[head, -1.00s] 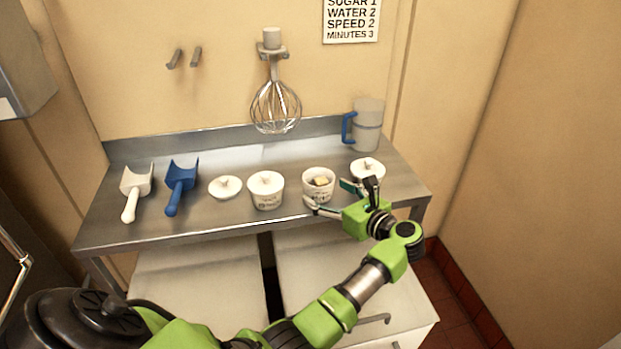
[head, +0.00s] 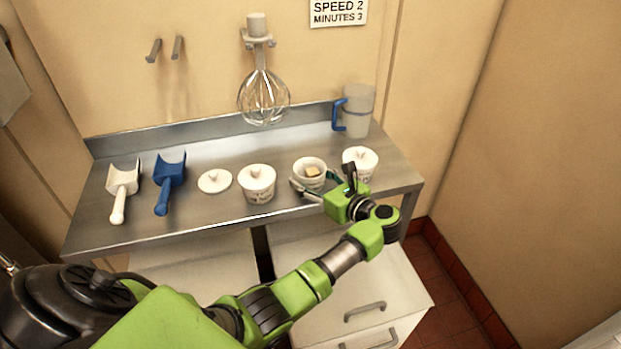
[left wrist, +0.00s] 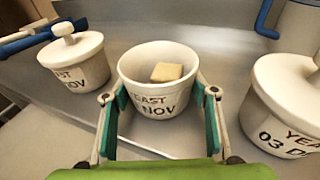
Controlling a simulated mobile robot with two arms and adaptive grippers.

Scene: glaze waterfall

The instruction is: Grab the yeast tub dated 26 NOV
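An open white tub (head: 309,181) with a pale yeast block (left wrist: 167,72) inside stands on the steel table. In the left wrist view this tub (left wrist: 158,88) reads "YEAST" and "NOV"; its day number cannot be read. A lidded tub (head: 257,185) stands to its left; in the left wrist view it (left wrist: 77,62) also shows "NOV", its day unreadable. A lidded tub (head: 360,163) to the right shows in the left wrist view (left wrist: 284,115) reading "03 D…". My left gripper (head: 316,188) is open, its fingers on either side of the open tub's near part. My right gripper is not in view.
A loose lid (head: 215,181), a blue scoop (head: 168,183) and a white scoop (head: 122,190) lie left on the steel table (head: 150,228). A jug (head: 357,110) with a blue handle stands at the back right. A whisk (head: 263,98) hangs on the wall.

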